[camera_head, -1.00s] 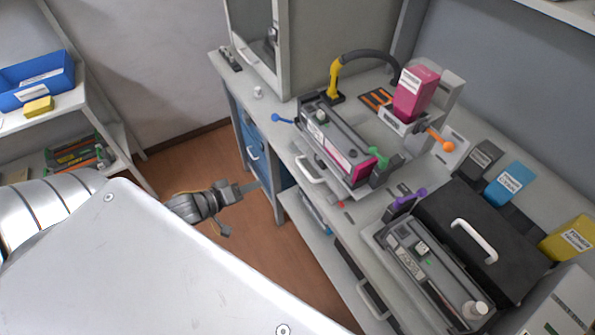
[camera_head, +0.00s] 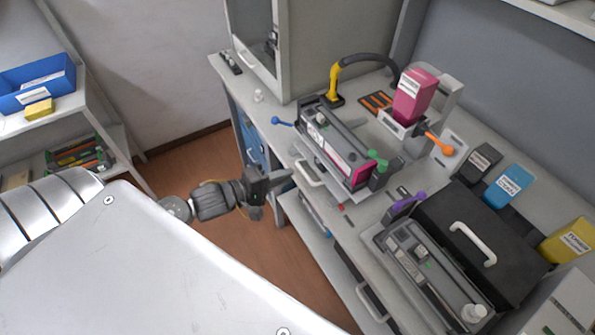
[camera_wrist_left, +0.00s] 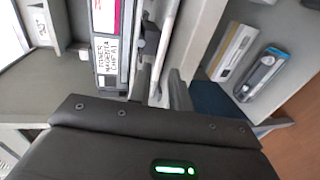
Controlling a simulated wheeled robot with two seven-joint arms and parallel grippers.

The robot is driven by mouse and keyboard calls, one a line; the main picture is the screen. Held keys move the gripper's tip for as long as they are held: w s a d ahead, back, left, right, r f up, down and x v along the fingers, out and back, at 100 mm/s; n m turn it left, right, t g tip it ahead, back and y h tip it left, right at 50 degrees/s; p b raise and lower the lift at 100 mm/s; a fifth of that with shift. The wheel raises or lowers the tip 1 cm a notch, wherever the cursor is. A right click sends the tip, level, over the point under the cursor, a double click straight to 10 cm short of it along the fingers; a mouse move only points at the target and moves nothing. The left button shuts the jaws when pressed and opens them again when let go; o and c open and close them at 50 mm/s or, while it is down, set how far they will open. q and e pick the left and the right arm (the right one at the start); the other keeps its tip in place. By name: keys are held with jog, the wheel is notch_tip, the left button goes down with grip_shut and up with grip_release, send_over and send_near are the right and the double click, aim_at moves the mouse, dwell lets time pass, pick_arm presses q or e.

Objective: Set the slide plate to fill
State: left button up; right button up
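The magenta toner bottle (camera_head: 412,95) stands upside down in a grey holder on the bench. An orange handle (camera_head: 438,144) sticks out at the holder's right; I cannot tell for sure which part is the slide plate. A grey cartridge with a magenta side (camera_head: 338,145) lies in a cradle left of the holder, with green parts (camera_head: 378,168) at its near end. Its label (camera_wrist_left: 107,55) shows in the left wrist view. My right gripper is out of view.
A blue lever (camera_head: 283,121) and a yellow hose fitting (camera_head: 334,82) stand by the cradle. A black case (camera_head: 480,240) and a second grey unit (camera_head: 425,265) are nearer. Cyan (camera_head: 509,186) and yellow (camera_head: 568,240) bottles stand at the right. Shelves lie below the bench front.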

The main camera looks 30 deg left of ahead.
aim_at(298, 180)
pick_arm(q)
jog(key=shift+x, duration=2.35)
grip_shut()
